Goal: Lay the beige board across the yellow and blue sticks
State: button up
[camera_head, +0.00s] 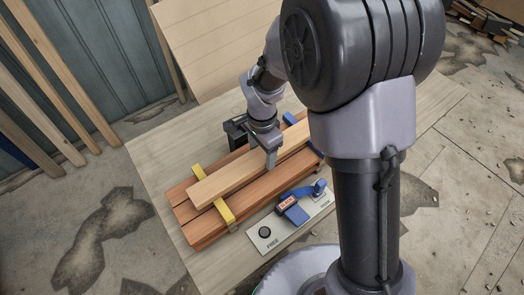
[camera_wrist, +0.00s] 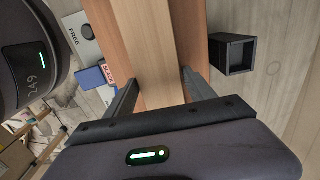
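The beige board (camera_head: 228,177) lies lengthwise above the reddish-brown boards, crossing over the yellow stick (camera_head: 225,211) near its left end and reaching toward the blue stick (camera_head: 289,118) at the right. My gripper (camera_head: 268,155) comes down on the middle of the beige board. In the wrist view my gripper's two fingers (camera_wrist: 160,80) stand on either side of the beige board (camera_wrist: 150,45), close against its long edges. The blue stick is partly hidden by my arm and the board. I cannot tell whether the board touches both sticks.
The reddish-brown boards (camera_head: 205,229) lie side by side on a pale wooden table (camera_head: 160,150). A panel marked FREE (camera_head: 266,243) with a blue lever (camera_head: 305,191) and a red label is in front. A dark open box (camera_wrist: 232,55) stands behind the boards.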

jog(key=shift+o, duration=1.2)
